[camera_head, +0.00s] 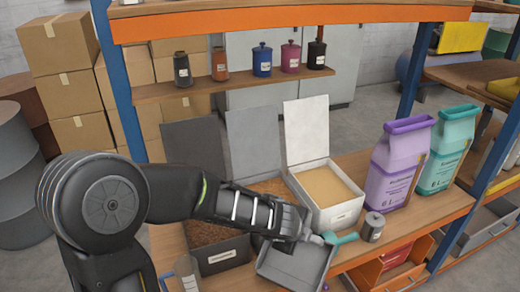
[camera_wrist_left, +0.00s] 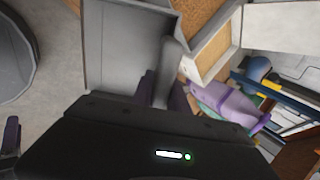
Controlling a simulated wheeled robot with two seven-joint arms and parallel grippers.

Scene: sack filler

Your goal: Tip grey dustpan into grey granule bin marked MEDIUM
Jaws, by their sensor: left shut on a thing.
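My left gripper (camera_head: 305,232) is shut on the handle of the grey dustpan (camera_head: 295,264). The dustpan hangs at the shelf's front edge, in front of the bins; no granules show in its pan. The left wrist view also shows the pan (camera_wrist_left: 122,45) and its handle (camera_wrist_left: 172,65) between the fingers. Three open bins stand in a row: a dark one (camera_head: 215,260) with brown granules, a grey-lidded one (camera_head: 253,140) with brown granules in the middle, partly hidden by my arm, and a white one (camera_head: 341,214) with tan granules. Their labels are too small to read. My right gripper is out of view.
A teal scoop (camera_head: 342,238) and a small dark canister (camera_head: 373,227) sit right of the dustpan. A purple sack (camera_head: 396,170) and a teal sack (camera_head: 448,150) stand further right. An upper shelf (camera_head: 220,84) with several small jars runs behind the bins. An orange drawer (camera_head: 392,268) is below.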

